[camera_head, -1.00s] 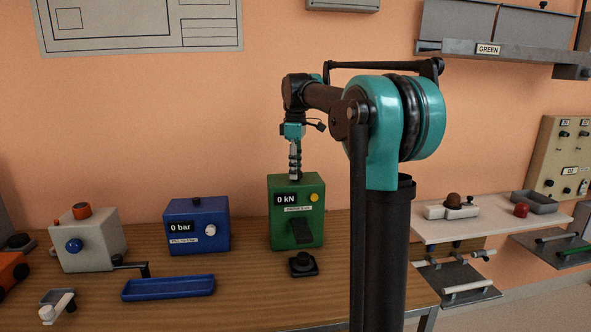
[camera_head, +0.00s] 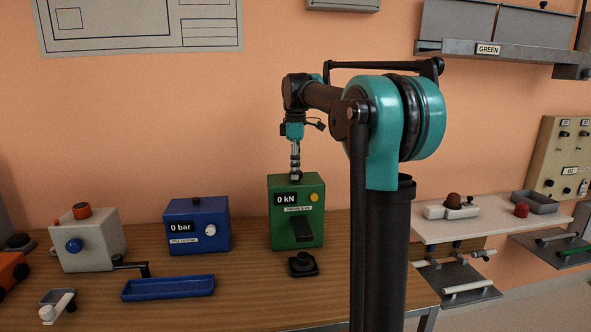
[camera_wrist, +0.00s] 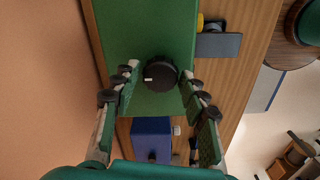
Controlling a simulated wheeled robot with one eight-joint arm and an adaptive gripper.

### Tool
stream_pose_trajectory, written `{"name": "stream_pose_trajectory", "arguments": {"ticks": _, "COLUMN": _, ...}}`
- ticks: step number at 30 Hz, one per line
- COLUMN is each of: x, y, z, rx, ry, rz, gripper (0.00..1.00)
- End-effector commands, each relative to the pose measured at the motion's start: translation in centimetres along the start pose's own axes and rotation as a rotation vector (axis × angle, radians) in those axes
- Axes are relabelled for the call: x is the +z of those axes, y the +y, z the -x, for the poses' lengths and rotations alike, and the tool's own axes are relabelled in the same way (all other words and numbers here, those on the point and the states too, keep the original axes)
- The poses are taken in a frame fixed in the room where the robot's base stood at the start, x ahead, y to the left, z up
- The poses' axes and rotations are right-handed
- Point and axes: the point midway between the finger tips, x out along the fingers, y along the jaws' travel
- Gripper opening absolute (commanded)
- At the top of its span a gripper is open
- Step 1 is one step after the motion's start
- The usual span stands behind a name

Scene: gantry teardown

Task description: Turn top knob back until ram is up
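The green press box (camera_head: 297,225) stands on the bench, reads "0 kN" and has a yellow button (camera_head: 314,197). Its black round top knob (camera_wrist: 161,74) shows in the wrist view, with a white mark pointing left. My gripper (camera_head: 295,176) points down over the box top. In the wrist view my gripper (camera_wrist: 161,76) is open, one finger on each side of the knob, with gaps visible. A black block (camera_head: 301,238) juts from the box front, above a black pad (camera_head: 302,264) on the bench. I cannot tell how high the ram is.
A blue "0 bar" box (camera_head: 197,240) stands left of the press, with a blue tray (camera_head: 167,288) before it. A grey box with a blue knob (camera_head: 88,240) is farther left. A white shelf (camera_head: 470,228) is to the right. Bench in front of the press is mostly clear.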

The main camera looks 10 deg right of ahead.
Motion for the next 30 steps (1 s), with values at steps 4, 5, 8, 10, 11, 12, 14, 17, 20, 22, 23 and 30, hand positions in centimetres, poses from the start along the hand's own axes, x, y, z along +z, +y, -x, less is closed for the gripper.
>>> {"name": "stream_pose_trajectory", "arguments": {"ticks": 4, "x": 0.0, "y": 0.0, "z": 0.0, "rx": -0.001, "ry": 0.0, "rz": 0.0, "gripper": 0.56}}
{"name": "stream_pose_trajectory", "arguments": {"ticks": 5, "x": 0.0, "y": 0.0, "z": 0.0, "rx": -0.001, "ry": 0.0, "rz": 0.0, "gripper": 0.56}}
{"name": "stream_pose_trajectory", "arguments": {"ticks": 8, "x": 0.0, "y": 0.0, "z": 0.0, "rx": -0.001, "ry": 0.0, "rz": -0.001, "gripper": 0.56}}
{"name": "stream_pose_trajectory", "arguments": {"ticks": 10, "x": 0.0, "y": 0.0, "z": 0.0, "rx": -0.001, "ry": 0.0, "rz": -0.001, "gripper": 0.56}}
{"name": "stream_pose_trajectory", "arguments": {"ticks": 11, "x": 0.0, "y": 0.0, "z": 0.1, "rx": -0.001, "ry": 0.0, "rz": -0.001, "gripper": 0.56}}
{"name": "stream_pose_trajectory", "arguments": {"ticks": 12, "x": 0.0, "y": 0.0, "z": 0.3, "rx": -0.001, "ry": 0.0, "rz": -0.001, "gripper": 0.56}}
{"name": "stream_pose_trajectory", "arguments": {"ticks": 14, "x": 0.0, "y": 0.0, "z": 0.7, "rx": -0.001, "ry": 0.0, "rz": -0.001, "gripper": 0.56}}
{"name": "stream_pose_trajectory", "arguments": {"ticks": 17, "x": 0.0, "y": 0.0, "z": 2.1, "rx": -0.001, "ry": 0.0, "rz": -0.001, "gripper": 0.56}}
{"name": "stream_pose_trajectory", "arguments": {"ticks": 20, "x": 0.0, "y": 0.0, "z": 4.1, "rx": -0.001, "ry": 0.0, "rz": -0.001, "gripper": 0.56}}
{"name": "stream_pose_trajectory", "arguments": {"ticks": 22, "x": 0.0, "y": 0.0, "z": 5.6, "rx": -0.001, "ry": 0.0, "rz": -0.001, "gripper": 0.56}}
{"name": "stream_pose_trajectory", "arguments": {"ticks": 23, "x": 0.0, "y": 0.0, "z": 6.3, "rx": -0.001, "ry": 0.0, "rz": -0.001, "gripper": 0.56}}
{"name": "stream_pose_trajectory", "arguments": {"ticks": 30, "x": 0.0, "y": 0.1, "z": 10.3, "rx": -0.001, "ry": 0.0, "rz": -0.001, "gripper": 0.56}}
